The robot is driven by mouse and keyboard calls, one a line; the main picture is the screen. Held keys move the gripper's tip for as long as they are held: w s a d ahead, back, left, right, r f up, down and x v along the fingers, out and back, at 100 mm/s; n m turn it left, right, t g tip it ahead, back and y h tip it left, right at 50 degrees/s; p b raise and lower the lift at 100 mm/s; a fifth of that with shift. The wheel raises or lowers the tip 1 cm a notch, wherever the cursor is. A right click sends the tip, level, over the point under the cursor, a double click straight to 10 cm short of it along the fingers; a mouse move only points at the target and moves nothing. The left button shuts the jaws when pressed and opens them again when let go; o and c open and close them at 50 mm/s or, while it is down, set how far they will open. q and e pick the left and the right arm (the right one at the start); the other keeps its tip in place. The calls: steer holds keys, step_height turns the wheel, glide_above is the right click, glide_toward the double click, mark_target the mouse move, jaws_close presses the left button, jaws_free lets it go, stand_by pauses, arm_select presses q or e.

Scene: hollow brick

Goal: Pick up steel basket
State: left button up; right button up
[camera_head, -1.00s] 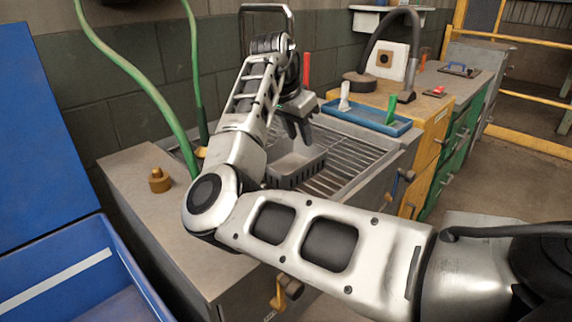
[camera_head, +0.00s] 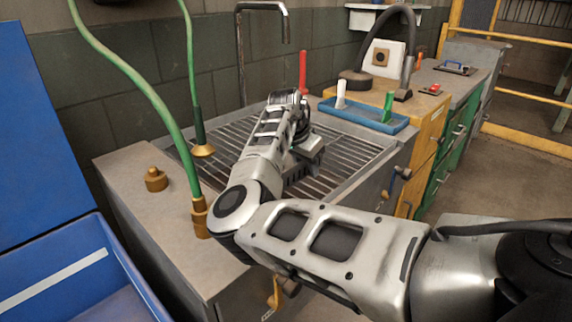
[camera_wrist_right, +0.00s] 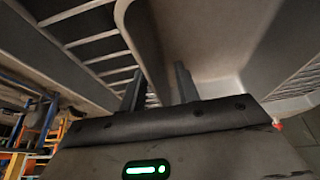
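The grey steel basket (camera_head: 296,172) sits over the slatted rack of the sink unit. In the head view most of it is hidden behind my right arm and gripper, and only a slotted side shows. My right gripper (camera_head: 305,158) is down at the basket. In the right wrist view the two dark fingers (camera_wrist_right: 160,88) stand apart, with a thin grey wall (camera_wrist_right: 150,45) running between them. I cannot make out firm contact on both sides. My left gripper is not in view.
The slatted rack (camera_head: 345,165) surrounds the basket. A blue tray (camera_head: 365,118) with upright white and green pieces stands behind it at the right. A green hose with a brass end (camera_head: 200,215) and a brass knob (camera_head: 156,180) are at the left. A blue bin (camera_head: 80,280) is at the lower left.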

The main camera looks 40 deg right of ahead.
steer(key=c, duration=0.7)
steer(key=shift+s, duration=0.1)
steer(key=shift+r, duration=0.1)
